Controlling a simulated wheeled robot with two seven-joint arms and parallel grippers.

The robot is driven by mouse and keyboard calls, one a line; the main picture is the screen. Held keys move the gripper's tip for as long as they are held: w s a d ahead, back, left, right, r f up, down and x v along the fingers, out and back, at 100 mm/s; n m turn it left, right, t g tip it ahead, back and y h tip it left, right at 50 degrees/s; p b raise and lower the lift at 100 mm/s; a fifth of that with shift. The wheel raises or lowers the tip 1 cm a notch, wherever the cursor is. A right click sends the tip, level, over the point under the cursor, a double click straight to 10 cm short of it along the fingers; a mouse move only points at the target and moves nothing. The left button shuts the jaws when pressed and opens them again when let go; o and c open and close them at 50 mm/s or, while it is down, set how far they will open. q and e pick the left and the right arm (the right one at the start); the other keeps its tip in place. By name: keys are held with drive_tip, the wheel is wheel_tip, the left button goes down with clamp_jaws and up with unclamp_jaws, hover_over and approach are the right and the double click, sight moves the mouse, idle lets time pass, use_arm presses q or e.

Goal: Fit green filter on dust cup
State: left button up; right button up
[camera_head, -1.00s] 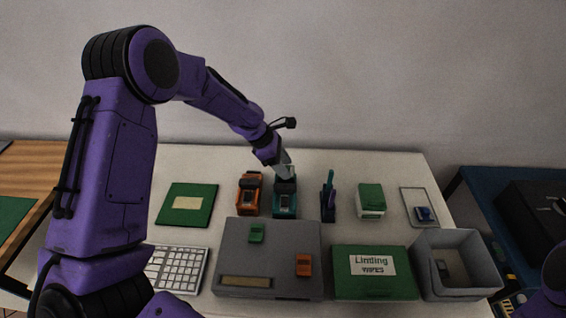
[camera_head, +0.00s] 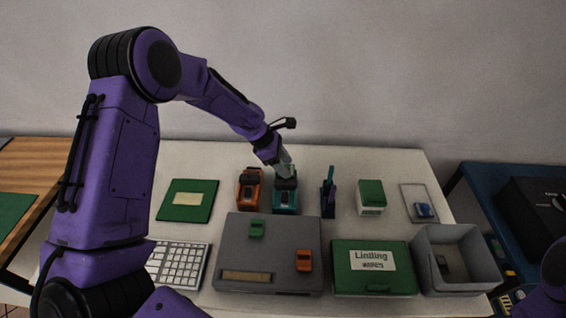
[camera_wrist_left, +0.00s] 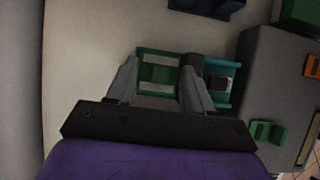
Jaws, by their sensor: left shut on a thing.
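The teal dust cup (camera_head: 285,204) stands at the back middle of the table, beside a similar orange one. My left gripper (camera_head: 285,171) points down over its far end. In the left wrist view, my left gripper (camera_wrist_left: 160,68) is shut on a green piece with pale bands, which looks like the green filter (camera_wrist_left: 159,74). It lies at one end of the teal cup (camera_wrist_left: 234,82), within its outline; whether it is seated cannot be told. In the head view the fingers mostly hide the filter. My right gripper is not in view.
The orange cup (camera_head: 249,194) stands close on the left, a dark blue holder (camera_head: 328,201) on the right. A grey case (camera_head: 235,257) with green and orange pieces lies in front. A grey bin (camera_head: 462,282) stands at the front right.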

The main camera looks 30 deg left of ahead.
use_arm(q)
drive_tip(key=shift+s+d+f, duration=0.1)
drive_tip(key=shift+s+f, duration=0.4)
drive_tip(key=shift+f, duration=0.15)
drive_tip(key=o, duration=1)
drive_tip(key=shift+o, duration=0.3)
drive_tip(key=shift+w+f, duration=0.1)
drive_tip(key=shift+w+r+p, duration=0.2)
drive_tip(key=shift+r+p, duration=0.4)
drive_tip(key=shift+p, duration=0.1)
drive_tip(key=shift+w+r+p, duration=0.15)
drive_tip(key=shift+r+p, duration=0.4)
drive_tip(key=shift+p, duration=0.15)
drive_tip(key=shift+r, duration=0.15)
